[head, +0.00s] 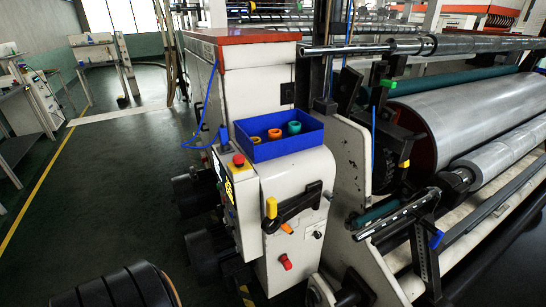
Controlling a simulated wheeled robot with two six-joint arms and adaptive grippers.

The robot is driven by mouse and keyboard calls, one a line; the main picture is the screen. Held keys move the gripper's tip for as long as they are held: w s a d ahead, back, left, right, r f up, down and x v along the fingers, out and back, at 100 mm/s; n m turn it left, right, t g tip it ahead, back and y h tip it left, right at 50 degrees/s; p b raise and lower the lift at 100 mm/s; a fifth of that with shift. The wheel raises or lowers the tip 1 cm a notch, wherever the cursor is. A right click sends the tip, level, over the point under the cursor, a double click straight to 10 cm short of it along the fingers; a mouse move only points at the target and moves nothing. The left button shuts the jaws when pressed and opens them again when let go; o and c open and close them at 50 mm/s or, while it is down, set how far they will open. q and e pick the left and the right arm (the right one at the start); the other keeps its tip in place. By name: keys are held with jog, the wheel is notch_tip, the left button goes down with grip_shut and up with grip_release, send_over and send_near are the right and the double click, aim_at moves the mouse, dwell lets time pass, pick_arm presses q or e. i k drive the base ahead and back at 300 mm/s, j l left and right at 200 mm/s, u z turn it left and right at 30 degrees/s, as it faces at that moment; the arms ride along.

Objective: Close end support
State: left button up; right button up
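The film winder (290,185) stands in the middle and right of the head view, with a white end housing. A black lever-like arm (292,205) with a yellow grip (271,207) is on the housing's front face. To its right, a black slotted bracket (424,250) with a blue handle (437,239) stands by the end of a metal shaft (397,218). I cannot tell for certain which part is the end support, or whether it is open or closed. Neither of my grippers is in view.
A blue tray (282,151) with several coloured rings sits on the housing. A red emergency button (238,159) is on the side panel. A large grey roll (450,110) fills the right. Dark floor (110,190) is open at left.

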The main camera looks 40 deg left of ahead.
aim_at(284, 216)
jog(key=k+j+u, duration=0.1)
jog(key=j+u, duration=0.35)
jog(key=k+j+u, duration=0.1)
jog(key=j+u, duration=0.3)
jog(key=l, duration=0.1)
